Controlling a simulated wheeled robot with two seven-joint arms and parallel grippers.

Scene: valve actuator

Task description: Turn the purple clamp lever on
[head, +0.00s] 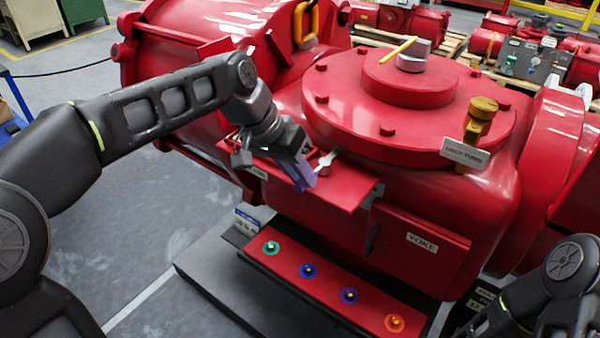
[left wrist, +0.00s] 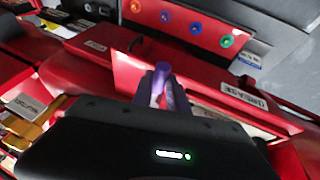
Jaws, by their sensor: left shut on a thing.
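The purple clamp lever (head: 308,177) is a small purple piece at the red ledge on the front of the big red actuator. My left gripper (head: 303,172) comes down over it from the upper left and is shut on it, hiding most of it. In the left wrist view, the purple lever (left wrist: 170,96) shows between the dark fingertips (left wrist: 162,84). Its exact angle is hard to tell. My right arm is at the lower right, and its gripper is out of the picture.
A grey-white lever (head: 326,161) stands just right of my left gripper. Below, a red panel (head: 330,288) carries green, blue, purple and orange buttons. A yellow fitting with a tag (head: 465,153) stands to the right. Open floor (head: 130,230) lies to the left.

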